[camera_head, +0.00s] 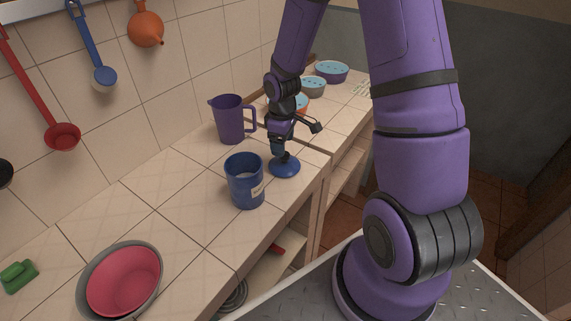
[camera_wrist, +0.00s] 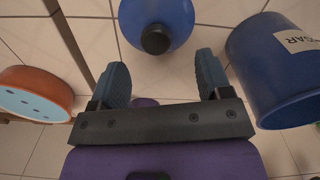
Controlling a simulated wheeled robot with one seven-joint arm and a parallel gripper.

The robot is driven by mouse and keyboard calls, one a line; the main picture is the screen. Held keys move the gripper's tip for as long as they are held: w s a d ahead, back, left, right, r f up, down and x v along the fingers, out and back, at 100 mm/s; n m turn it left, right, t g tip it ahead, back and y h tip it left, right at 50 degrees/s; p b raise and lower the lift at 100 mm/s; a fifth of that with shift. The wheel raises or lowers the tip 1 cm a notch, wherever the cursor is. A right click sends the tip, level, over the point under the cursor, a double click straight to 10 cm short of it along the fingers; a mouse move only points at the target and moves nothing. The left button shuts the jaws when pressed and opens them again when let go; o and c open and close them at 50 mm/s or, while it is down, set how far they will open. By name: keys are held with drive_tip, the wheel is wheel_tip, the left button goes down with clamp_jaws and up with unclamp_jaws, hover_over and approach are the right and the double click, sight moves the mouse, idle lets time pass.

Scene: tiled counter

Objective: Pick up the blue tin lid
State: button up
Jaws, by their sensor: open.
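The blue tin lid (camera_head: 285,168) lies on the tiled counter, a round blue disc with a dark knob on top. In the wrist view the lid (camera_wrist: 176,22) shows at the top centre, its knob (camera_wrist: 156,39) just beyond and between my open fingertips. My gripper (camera_wrist: 161,72) is open and empty; in the head view my gripper (camera_head: 279,150) is low over the lid and partly hides it. I cannot tell whether a finger touches it. The blue tin (camera_head: 246,182) stands open and upright left of the lid; the labelled tin (camera_wrist: 285,70) is at right in the wrist view.
A purple jug (camera_head: 231,119) stands behind the tin. Several bowls with dotted tops, one of them purple (camera_head: 332,71), line the far counter. An orange one (camera_wrist: 34,95) shows at left in the wrist view. A red bowl (camera_head: 124,280) is at front left. The counter's right edge is near the lid.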

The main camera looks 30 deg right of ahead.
sight(284, 161)
drive_tip(key=shift+d+f, duration=0.15)
drive_tip(key=shift+f, duration=1.4)
drive_tip(key=shift+d+f, duration=0.15)
drive_tip(key=shift+f, duration=1.35)
drive_tip(key=shift+s, duration=0.1)
drive_tip(key=c, duration=1.1)
